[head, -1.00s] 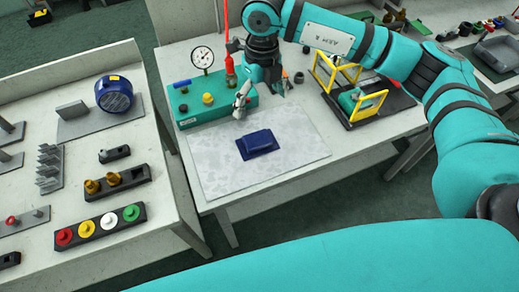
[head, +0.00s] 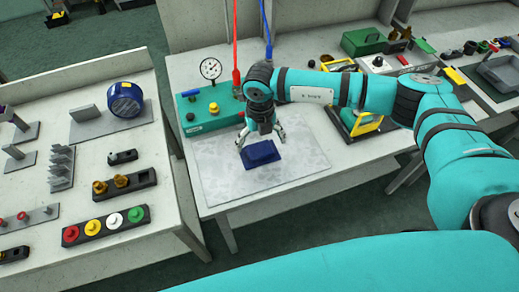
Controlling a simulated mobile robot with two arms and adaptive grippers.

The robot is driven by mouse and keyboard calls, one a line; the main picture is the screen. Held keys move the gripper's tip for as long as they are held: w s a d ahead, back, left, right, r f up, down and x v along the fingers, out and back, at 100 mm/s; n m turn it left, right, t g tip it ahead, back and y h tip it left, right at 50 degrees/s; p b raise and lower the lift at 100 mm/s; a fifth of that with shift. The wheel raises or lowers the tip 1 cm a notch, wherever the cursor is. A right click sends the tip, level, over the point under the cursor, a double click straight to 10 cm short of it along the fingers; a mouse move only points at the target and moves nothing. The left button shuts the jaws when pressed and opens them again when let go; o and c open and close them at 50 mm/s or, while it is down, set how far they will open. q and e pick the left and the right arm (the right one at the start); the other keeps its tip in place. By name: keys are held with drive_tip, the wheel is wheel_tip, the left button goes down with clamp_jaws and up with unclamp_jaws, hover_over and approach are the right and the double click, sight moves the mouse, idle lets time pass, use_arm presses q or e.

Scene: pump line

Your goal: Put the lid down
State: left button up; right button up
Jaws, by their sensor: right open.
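The lid appears to be the dark blue piece (head: 261,154) lying on the pale mottled mat (head: 218,178) on the middle bench. My right gripper (head: 260,142) is above and just behind the blue piece, pointing down, with its fingers spread and nothing seen between them. Whether a fingertip touches the piece cannot be told. My left gripper is not in the head view.
A teal box with a gauge (head: 211,70) stands behind the mat. A yellow-framed fixture (head: 362,122) is to the right, partly behind my right arm. The left bench holds a blue round motor (head: 125,99) and a strip of coloured buttons (head: 105,224).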

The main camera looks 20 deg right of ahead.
sight(260, 150)
wheel_tip(260, 150, down, 4)
drive_tip(key=shift+f+p, duration=0.1)
drive_tip(key=shift+p, duration=0.85)
drive_tip(key=shift+f, duration=0.6)
drive_tip(key=shift+d, duration=0.1)
drive_tip(key=c, duration=1.3)
drive_tip(key=shift+c, duration=0.2)
drive_tip(key=shift+r, duration=0.1)
